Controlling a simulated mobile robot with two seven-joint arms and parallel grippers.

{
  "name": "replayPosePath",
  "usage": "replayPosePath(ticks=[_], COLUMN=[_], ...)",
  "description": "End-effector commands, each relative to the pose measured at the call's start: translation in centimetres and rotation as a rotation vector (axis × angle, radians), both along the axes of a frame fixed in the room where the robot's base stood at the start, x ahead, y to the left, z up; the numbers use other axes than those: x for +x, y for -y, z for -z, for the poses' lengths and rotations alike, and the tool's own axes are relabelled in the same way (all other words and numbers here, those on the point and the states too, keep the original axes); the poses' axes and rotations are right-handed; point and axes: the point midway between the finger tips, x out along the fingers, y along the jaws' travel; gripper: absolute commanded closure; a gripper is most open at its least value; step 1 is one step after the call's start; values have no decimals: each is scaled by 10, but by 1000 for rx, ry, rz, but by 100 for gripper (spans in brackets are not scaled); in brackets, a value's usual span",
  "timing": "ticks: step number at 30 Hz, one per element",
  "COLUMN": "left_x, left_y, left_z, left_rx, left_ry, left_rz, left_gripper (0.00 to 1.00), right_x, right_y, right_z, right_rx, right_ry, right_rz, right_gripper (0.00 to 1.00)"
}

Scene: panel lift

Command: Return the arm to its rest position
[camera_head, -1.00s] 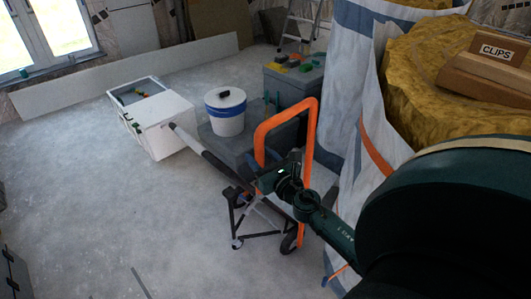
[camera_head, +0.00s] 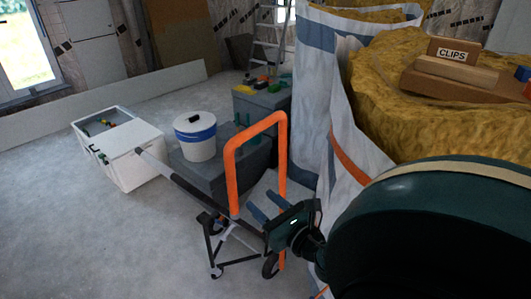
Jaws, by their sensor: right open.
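My right gripper (camera_head: 262,204) is at the lower middle of the head view, with its two blue-grey fingers spread apart and pointing up and left. Nothing shows between the fingers. It appears in front of the orange-handled cart (camera_head: 232,168), and I cannot tell whether it touches it. My right arm (camera_head: 430,235) comes in from the lower right and is bent, its large dark green housing filling that corner. A long grey and black pole (camera_head: 190,184) slopes from the white box down toward the cart, left of the gripper. My left gripper is not in view.
A white open-topped box (camera_head: 130,160), a white bucket with a blue band (camera_head: 196,148) and grey cases (camera_head: 262,105) stand behind the cart. Insulation sacks (camera_head: 350,150) rise on the right, bearing a CLIPS box (camera_head: 453,53). The floor at left is clear.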

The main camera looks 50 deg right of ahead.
Motion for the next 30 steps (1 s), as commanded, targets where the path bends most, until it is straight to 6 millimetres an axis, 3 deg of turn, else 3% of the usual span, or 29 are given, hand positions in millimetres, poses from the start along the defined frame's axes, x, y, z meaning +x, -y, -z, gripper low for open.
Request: replayPosePath(ticks=[14,18,20,23,26,30], left_x=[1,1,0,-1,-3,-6], left_y=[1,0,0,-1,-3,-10], left_z=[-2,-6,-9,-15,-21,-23], left_rx=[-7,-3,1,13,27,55], left_ry=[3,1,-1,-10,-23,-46], left_rz=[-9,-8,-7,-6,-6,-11], left_gripper=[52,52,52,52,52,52], right_x=[0,0,-1,-4,-11,-28], right_y=[0,-5,-12,-31,-61,-116], right_z=[0,2,6,20,41,73], right_rx=[0,120,281,711,1253,1981], right_ry=[0,0,-1,-14,-48,-119], right_rz=[0,2,9,40,118,318], right_gripper=[56,56,56,56,56,56])
